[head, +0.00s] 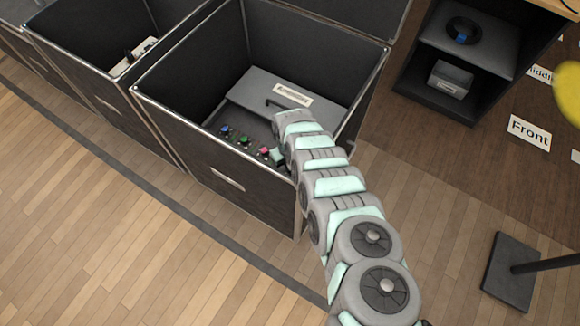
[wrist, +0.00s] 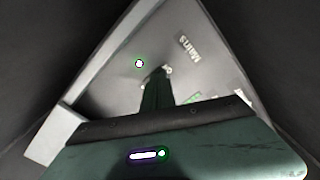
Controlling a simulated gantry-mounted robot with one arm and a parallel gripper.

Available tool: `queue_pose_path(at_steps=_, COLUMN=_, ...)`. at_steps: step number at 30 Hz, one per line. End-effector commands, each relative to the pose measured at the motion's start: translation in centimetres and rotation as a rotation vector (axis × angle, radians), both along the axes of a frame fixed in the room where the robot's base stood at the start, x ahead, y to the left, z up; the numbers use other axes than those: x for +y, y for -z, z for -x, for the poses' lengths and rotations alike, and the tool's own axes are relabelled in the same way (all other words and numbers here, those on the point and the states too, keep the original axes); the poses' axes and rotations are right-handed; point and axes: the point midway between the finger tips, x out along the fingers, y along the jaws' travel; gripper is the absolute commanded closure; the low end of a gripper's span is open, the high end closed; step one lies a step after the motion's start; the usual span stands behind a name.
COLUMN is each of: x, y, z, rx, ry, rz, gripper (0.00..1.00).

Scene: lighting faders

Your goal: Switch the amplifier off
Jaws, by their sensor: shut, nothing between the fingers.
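In the head view, an open dark case holds a grey unit (head: 255,88) with a black handle and a white label too small to read surely. I take it as the amplifier, but cannot confirm it. In the wrist view, a grey panel (wrist: 112,88) carries a label that seems to read "Mains" (wrist: 190,48) and a small round white light or button with a green rim (wrist: 139,63). My gripper (wrist: 158,82) is shut and empty, with its tips close to a small pale part on the panel. Whether they touch is unclear. In the head view my arm hides most of it.
The case's walls (head: 215,165) stand close around my arm. Blue, green and pink knobs (head: 264,151) lie low inside the case. Another open case (head: 85,85) stands to the left. A dark shelf (head: 455,50) and a stand base (head: 510,270) are to the right.

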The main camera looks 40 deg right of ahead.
Motion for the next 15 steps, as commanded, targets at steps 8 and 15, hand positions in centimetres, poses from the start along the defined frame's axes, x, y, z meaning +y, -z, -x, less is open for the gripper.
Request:
queue_pose_path(at_steps=8, x=0.0, y=0.0, z=0.0, rx=0.0, ry=0.0, rz=0.0, gripper=1.0)
queue_pose_path(at_steps=15, x=0.1, y=-1.9, z=-0.1, rx=0.0, ry=-0.002, rz=0.0, gripper=1.0)
